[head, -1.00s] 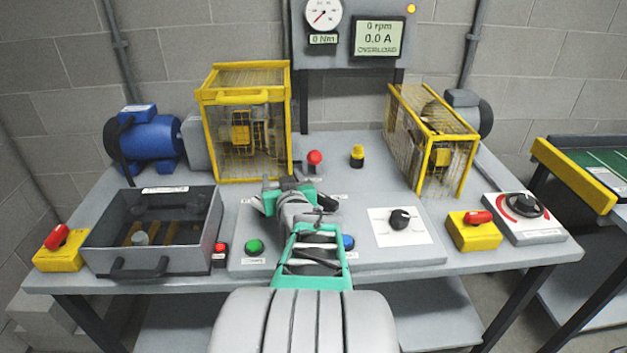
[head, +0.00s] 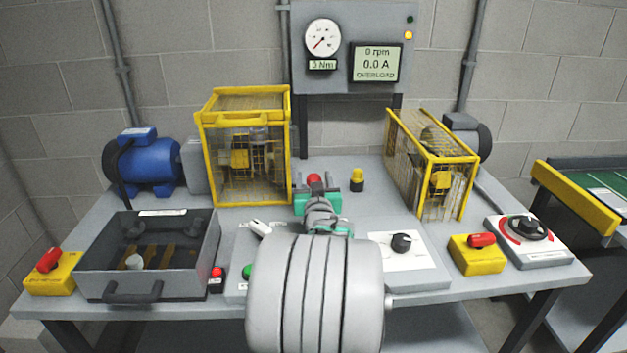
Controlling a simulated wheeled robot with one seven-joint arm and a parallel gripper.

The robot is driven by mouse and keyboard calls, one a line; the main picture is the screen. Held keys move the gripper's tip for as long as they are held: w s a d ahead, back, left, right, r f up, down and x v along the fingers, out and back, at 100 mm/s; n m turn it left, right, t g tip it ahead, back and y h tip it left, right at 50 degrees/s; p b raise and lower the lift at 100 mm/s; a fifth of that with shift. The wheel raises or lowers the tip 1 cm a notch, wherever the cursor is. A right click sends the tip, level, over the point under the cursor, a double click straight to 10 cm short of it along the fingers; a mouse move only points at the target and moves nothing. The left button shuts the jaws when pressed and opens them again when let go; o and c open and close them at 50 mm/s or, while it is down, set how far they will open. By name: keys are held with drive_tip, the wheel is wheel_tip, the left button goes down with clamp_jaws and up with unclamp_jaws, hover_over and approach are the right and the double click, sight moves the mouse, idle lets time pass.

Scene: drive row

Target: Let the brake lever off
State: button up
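My gripper (head: 327,183) is over the middle of the bench, pointing away from me. Its two dark fingers are spread with a gap between them. A red knob (head: 314,180) shows in that gap, towards the left finger; I cannot tell whether it lies between the fingers or behind them. No label marking the brake lever is readable. My arm hides the panel's middle.
A yellow mesh guard (head: 245,92) stands left of the gripper, another (head: 432,150) right. A yellow-topped post (head: 357,180) is close to the right finger. A clear-lidded box (head: 145,285) is at front left. The display (head: 377,62) reads 0 rpm, 0.0 A, OVERLOAD.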

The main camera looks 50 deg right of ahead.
clamp_jaws()
idle(0.4)
idle(0.4)
